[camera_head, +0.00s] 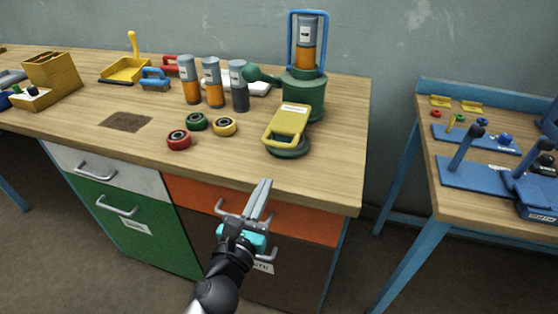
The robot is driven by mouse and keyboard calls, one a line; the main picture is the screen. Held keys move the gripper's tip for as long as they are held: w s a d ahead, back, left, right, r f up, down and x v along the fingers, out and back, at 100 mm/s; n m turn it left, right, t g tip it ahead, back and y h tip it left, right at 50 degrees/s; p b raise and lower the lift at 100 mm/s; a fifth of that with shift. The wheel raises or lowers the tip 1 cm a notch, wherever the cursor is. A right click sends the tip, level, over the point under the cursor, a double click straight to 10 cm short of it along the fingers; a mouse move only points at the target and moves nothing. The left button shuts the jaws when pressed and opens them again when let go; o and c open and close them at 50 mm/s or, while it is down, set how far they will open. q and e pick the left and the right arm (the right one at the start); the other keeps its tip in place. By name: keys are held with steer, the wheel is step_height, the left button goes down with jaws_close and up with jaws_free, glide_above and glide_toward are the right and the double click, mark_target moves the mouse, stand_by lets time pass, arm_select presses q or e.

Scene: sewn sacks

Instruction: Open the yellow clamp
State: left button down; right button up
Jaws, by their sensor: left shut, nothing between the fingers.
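The yellow clamp (287,126) is a yellow loop with a label, on the green base at the right part of the wooden bench. It lies low and slopes toward the front edge, in front of the green device (303,92) with a blue frame and a grey-orange canister (306,48). I cannot tell whether the clamp is fastened. My left gripper (262,186) is shut and empty, in front of the bench, below and in front of the clamp and apart from it. My right gripper is not in view.
Several grey canisters (211,82) and the red (179,139), green (196,122) and yellow (224,127) rings stand left of the clamp. The bench (325,182) has bare wood at its front right. Drawer handles lie behind my gripper. A second table (455,149) stands at the right.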

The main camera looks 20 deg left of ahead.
arm_select(q)
steer(key=w, duration=0.8)
steer(key=shift+w+d+r, duration=0.15)
steer(key=shift+w+d, duration=0.05)
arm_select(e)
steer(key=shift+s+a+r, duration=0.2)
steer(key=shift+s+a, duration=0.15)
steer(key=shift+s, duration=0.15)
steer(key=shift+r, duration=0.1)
